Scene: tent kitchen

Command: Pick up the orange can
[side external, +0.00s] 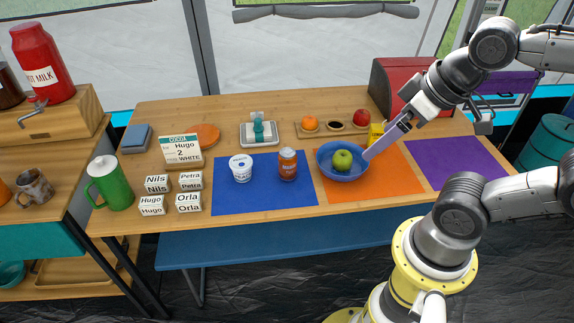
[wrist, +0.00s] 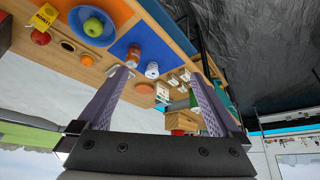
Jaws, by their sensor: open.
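The orange can (side external: 288,165) stands upright on the blue mat (side external: 230,203), between a white tub (side external: 241,167) and the blue bowl (side external: 327,165). In the wrist view the can (wrist: 133,56) shows small, near the left fingertip, with the white tub (wrist: 152,70) beside it. My gripper (side external: 368,155) is open and empty. In the side view its long grey-purple fingers point down and left, and their tips overlap the right edge of the bowl. The can is apart from the fingers, to their left. In the wrist view the two fingers of my gripper (wrist: 158,75) are spread wide.
A green apple (side external: 342,160) lies in the bowl. A yellow box (side external: 376,133) stands behind my fingers. A wooden tray (side external: 322,132) with fruit is at the back. Several labelled blocks (side external: 188,202), a cocoa box (side external: 181,150) and a green mug (side external: 111,184) stand left. The purple mat (side external: 455,162) is clear.

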